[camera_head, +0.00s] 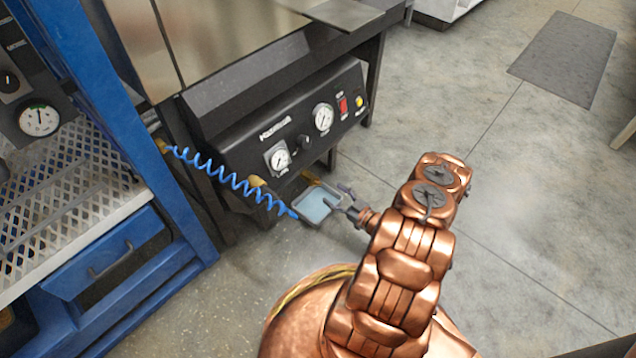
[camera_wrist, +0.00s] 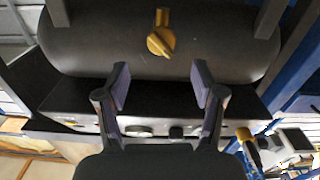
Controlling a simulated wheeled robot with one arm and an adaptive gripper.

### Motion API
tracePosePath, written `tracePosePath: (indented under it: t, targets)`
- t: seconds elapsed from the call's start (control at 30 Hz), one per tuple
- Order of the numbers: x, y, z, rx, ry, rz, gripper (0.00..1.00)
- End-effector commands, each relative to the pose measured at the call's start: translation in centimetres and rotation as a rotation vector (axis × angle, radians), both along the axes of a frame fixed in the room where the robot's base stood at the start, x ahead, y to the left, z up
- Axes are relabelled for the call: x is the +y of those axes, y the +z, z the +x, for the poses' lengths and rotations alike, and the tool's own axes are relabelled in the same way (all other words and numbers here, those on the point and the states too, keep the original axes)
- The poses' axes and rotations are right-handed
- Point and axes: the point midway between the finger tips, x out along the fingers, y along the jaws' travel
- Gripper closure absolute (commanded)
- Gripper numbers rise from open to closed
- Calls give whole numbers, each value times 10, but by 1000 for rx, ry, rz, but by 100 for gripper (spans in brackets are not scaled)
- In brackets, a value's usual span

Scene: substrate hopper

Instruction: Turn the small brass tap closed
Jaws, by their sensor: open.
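In the wrist view a small brass tap (camera_wrist: 160,38) sits on the underside of a dark rounded tank (camera_wrist: 85,50). Its handle is at the picture's top centre, with a short stem above it. My gripper (camera_wrist: 160,80) is open and empty, its two fingers apart below the tap in the picture. The fingers do not touch the tap. In the head view my gripper (camera_head: 346,202) is low by the front of the black machine (camera_head: 290,120), over the right edge of a shallow tray (camera_head: 338,222). The tap cannot be told for sure there.
The tray holds pale blue liquid or lining. A coiled blue hose (camera_head: 225,177) hangs to its left. The machine's panel has gauges (camera_head: 323,117) and a red switch (camera_head: 342,105). A blue frame (camera_head: 125,130) stands left. Open floor (camera_head: 520,190) lies to the right.

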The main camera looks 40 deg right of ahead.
Motion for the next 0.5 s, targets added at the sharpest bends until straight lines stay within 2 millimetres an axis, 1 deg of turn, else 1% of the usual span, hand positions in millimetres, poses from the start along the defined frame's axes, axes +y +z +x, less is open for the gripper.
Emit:
tracePosePath:
  t: [0.17, 0.4, 0.5]
  targets:
    - [7, -3, 17, -3, 6, 3, 32]
    - [15, -3, 51, -1, 4, 3, 32]
    - [17, -2, 62, -1, 3, 1, 32]
